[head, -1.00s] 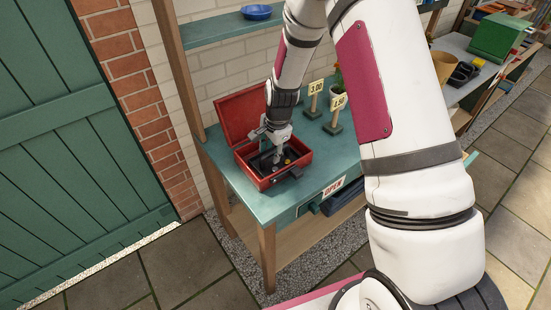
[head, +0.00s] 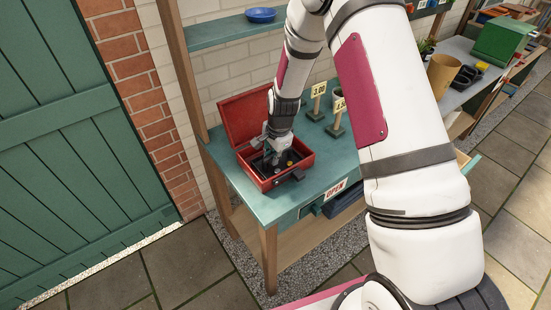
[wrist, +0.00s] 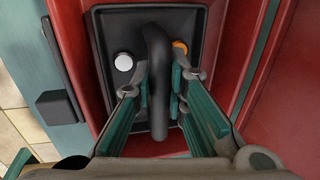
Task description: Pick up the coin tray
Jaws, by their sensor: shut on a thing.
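The coin tray (wrist: 190,20) is a black tray with a raised arched handle (wrist: 157,80) across its middle. It sits inside the open red cash box (head: 262,181). In the wrist view my gripper (wrist: 160,80) has its fingers on both sides of the handle and is shut on it. A silver coin (wrist: 123,62) lies in the left part of the tray and an orange-gold one (wrist: 180,47) in the right part. In the head view my gripper reaches down into the box and hides much of the tray.
The cash box stands on a green table (head: 285,206) with its lid (head: 245,116) open at the back. Price signs (head: 317,100) stand to the right. A shelf with a blue bowl (head: 261,15) is above. An OPEN sign (head: 336,187) is on the table's front.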

